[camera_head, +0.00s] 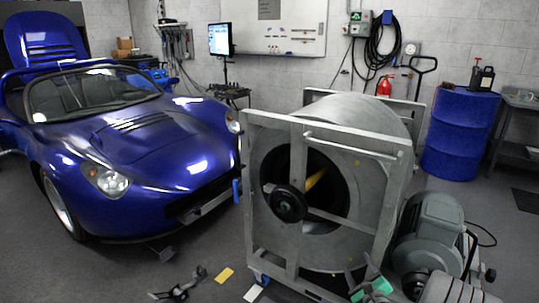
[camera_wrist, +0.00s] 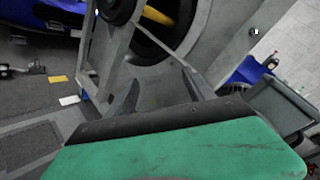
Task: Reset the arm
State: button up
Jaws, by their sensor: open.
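My gripper (camera_wrist: 160,92) shows in the wrist view with its two grey fingers spread apart and nothing between them. In the head view my gripper (camera_head: 372,272) is low, right of centre, in front of the lower right corner of the dynamometer frame. The hub dynamometer (camera_head: 385,118) is a large grey drum in an upright metal frame, with a black round hub (camera_head: 288,203) at its front. In the wrist view the fingers overlap the frame and drum in the picture; I cannot tell whether they touch.
A blue sports car (camera_head: 140,140) stands at left. A grey motor (camera_head: 428,222) sits right of the drum. A blue barrel (camera_head: 460,135) and a bench (camera_head: 520,108) stand behind at right. A yellow card (camera_head: 224,275) and a white card (camera_head: 252,293) lie on the floor.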

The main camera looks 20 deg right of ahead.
jog(key=w+a+r+n+g+y+p, duration=0.2)
jog(key=a+r+n+g+y+p, duration=0.15)
jog(key=a+r+n, duration=0.5)
jog(key=w+a+r+n+g+y+p, duration=0.15)
jog(key=a+r+n+y+p, duration=0.35)
jog(key=a+n, duration=0.55)
jog(key=s+a+r+n+g+h+p, duration=0.2)
jog(key=s+a+r+n+g+p, duration=0.2)
jog(key=s+r, duration=0.4)
jog(key=s+a+r+n+g+h+p, duration=0.2)
jog(key=s+a+r+n+g+p, duration=0.2)
jog(key=s, duration=0.9)
notch_tip(320, 180, up, 5)
jog(key=a+n+p, duration=0.1)
jog(key=a+n, duration=0.1)
jog(key=n, duration=0.1)
jog(key=shift+s+a+f+h, duration=0.15)
jog(key=shift+s+a+h, duration=0.1)
jog(key=shift+h, duration=0.1)
